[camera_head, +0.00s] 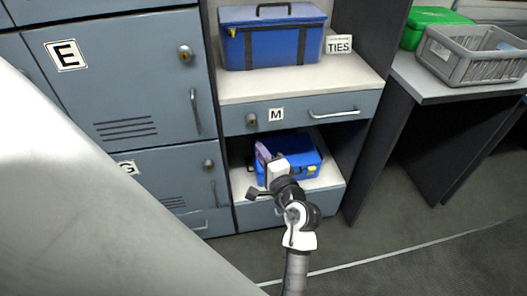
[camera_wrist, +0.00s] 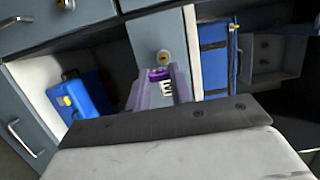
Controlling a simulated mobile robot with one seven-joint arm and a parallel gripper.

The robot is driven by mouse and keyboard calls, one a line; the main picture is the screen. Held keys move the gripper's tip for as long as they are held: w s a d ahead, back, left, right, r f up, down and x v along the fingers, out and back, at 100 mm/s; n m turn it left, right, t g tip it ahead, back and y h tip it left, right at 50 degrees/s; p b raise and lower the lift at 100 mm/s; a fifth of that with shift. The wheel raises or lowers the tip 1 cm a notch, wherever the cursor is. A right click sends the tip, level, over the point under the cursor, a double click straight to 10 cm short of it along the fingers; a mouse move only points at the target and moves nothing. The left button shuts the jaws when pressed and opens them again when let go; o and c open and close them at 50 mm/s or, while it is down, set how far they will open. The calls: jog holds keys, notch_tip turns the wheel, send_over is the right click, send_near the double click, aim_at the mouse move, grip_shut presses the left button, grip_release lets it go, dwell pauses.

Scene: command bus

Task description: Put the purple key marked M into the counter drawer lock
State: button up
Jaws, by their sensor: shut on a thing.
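The counter drawer (camera_head: 300,113) is closed, with a label M and a brass lock (camera_head: 252,119) at its left end. In the wrist view the picture is turned sideways, and the lock (camera_wrist: 164,57) shows just above the fingertips. My gripper (camera_head: 260,148) is below and in front of the lock in the head view. It is shut on the purple key (camera_wrist: 158,74), which shows between the pale purple fingers (camera_wrist: 160,80). The mark on the key is not readable. The key looks apart from the lock, a little off it; the depth gap cannot be told.
A blue case (camera_head: 272,38) and a TIES sign stand on the counter above. Another blue case (camera_head: 300,160) is on the shelf below the drawer, behind my gripper. Grey lockers (camera_head: 125,85) stand left. A grey crate (camera_head: 470,55) sits on the right table.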

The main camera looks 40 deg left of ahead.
aim_at(251, 123)
jog(key=w+a, duration=0.4)
jog(key=a, duration=0.1)
jog(key=shift+w+a, duration=0.3)
jog(key=shift+w, duration=0.05)
dwell(0.3)
jog(key=shift+w+a, duration=1)
jog(key=shift+a, duration=0.1)
dwell(2.7)
